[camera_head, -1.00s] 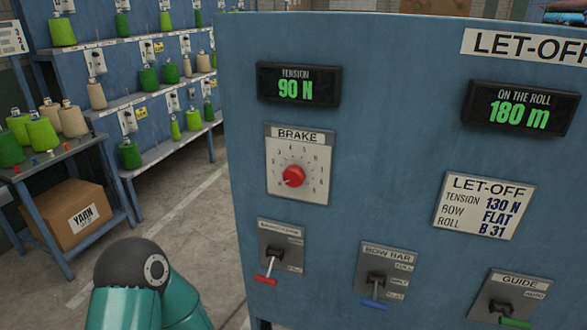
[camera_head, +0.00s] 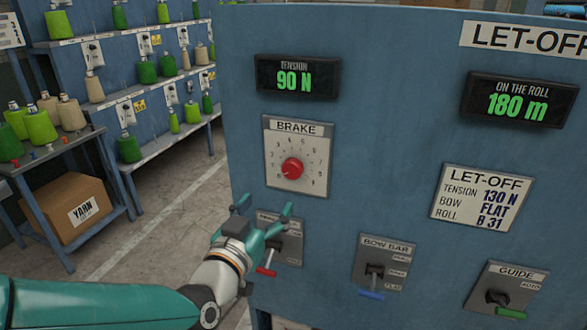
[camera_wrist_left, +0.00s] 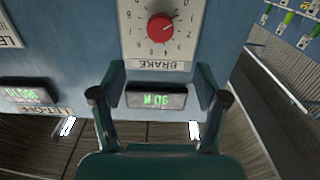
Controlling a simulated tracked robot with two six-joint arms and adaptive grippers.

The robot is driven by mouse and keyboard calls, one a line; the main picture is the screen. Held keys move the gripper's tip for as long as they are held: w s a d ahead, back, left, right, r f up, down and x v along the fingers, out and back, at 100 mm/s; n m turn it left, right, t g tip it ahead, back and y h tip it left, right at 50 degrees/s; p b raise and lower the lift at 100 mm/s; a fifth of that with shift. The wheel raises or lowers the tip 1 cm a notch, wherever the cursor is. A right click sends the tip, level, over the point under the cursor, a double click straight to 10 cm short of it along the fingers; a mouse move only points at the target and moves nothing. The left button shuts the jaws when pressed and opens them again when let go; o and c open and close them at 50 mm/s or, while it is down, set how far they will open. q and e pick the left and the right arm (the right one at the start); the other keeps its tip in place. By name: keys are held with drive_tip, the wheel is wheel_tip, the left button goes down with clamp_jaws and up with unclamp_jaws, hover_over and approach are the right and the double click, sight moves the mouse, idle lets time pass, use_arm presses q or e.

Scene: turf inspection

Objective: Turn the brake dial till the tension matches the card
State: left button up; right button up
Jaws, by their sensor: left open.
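The red brake dial (camera_head: 292,169) sits on a pale plate marked BRAKE with a ring of numbers. I cannot make out exactly which number it points to. It also shows upside down at the top of the left wrist view (camera_wrist_left: 160,28). The tension display (camera_head: 298,77) above it reads 90 N. The LET-OFF card (camera_head: 480,199) at right reads tension 130 N, bow flat, roll B 31. My left gripper (camera_head: 264,208) is open and empty, just below the dial plate and apart from the dial. My right gripper is not in view.
Below the dial, a red-handled lever (camera_head: 268,270) is partly behind my left gripper. A blue-handled bow bar lever (camera_head: 373,285) and a green-handled guide lever (camera_head: 505,305) are to its right. Another display (camera_head: 519,101) reads 180 m. Yarn shelves (camera_head: 130,95) stand behind at left.

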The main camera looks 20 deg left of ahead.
sight(291, 173)
use_arm(q)
drive_tip(key=w+p, duration=0.1)
drive_tip(key=w, duration=0.4)
drive_tip(key=w+p, duration=0.1)
drive_tip(key=w, duration=0.3)
drive_tip(key=w+p, duration=0.2)
drive_tip(key=w, duration=0.3)
drive_tip(key=shift+w+d, duration=0.25)
drive_tip(key=shift+w, duration=0.1)
drive_tip(key=c, duration=1.1)
drive_tip(key=shift+d, duration=0.1)
drive_tip(key=shift+c, duration=0.3)
drive_tip(key=shift+f+m+b, duration=0.15)
drive_tip(key=shift+m+b, duration=0.75)
drive_tip(key=shift+b, duration=0.1)
drive_tip(key=shift+m+b, duration=0.7)
drive_tip(key=shift+m, duration=0.5)
drive_tip(key=shift+m+b, duration=0.35)
drive_tip(key=shift+m, duration=2.05)
